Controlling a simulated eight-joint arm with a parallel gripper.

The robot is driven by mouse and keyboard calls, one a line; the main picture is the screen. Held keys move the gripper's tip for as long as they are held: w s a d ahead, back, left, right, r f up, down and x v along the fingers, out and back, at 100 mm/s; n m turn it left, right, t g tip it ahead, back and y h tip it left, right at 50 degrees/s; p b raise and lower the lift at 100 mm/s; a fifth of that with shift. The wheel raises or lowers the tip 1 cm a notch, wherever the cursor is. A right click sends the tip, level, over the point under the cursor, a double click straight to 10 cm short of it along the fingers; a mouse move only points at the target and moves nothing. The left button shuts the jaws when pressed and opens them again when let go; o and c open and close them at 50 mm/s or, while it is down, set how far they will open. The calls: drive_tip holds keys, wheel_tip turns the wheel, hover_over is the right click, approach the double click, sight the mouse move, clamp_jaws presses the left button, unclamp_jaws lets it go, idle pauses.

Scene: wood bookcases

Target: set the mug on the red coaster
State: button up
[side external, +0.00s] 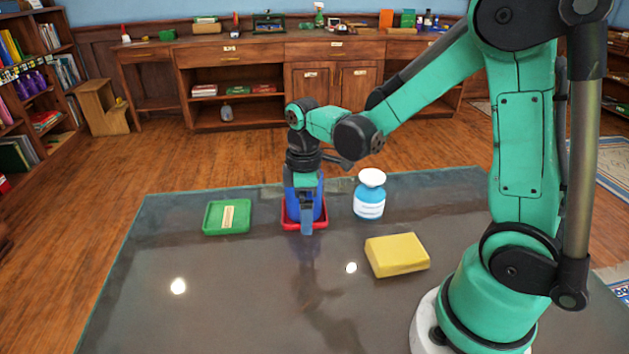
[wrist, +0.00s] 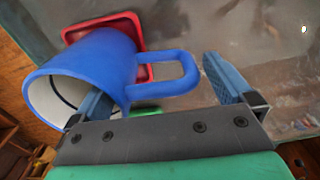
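The blue mug (side external: 321,208) stands upright at the red coaster (side external: 290,224) and looks to be resting on it, though my gripper hides part of the contact. In the wrist view the mug (wrist: 104,62) shows its pale inside and its handle, and the red coaster (wrist: 136,22) shows behind its base. My gripper (side external: 307,226) points down at the mug. In the wrist view its fingers (wrist: 158,78) are spread wide, one overlapping the mug's body and the other clear beyond the handle. The handle lies between them, with a gap to the right finger.
A green tray (side external: 213,218) with a pale strip is left of the coaster. A blue bottle with a white cap (side external: 369,201) stands close on the right. A yellow block (side external: 397,254) lies nearer, front right. The table's front left is clear.

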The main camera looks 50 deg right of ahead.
wheel_tip(320, 180, up, 12)
drive_tip(key=s+a+f+m+t, duration=0.3)
drive_tip(key=s+a+m+t, duration=0.1)
drive_tip(key=m+t, duration=0.3)
drive_tip(key=shift+s+a+f+m, duration=0.15)
drive_tip(key=shift+a+f+m, duration=0.1)
drive_tip(key=shift+m, duration=0.25)
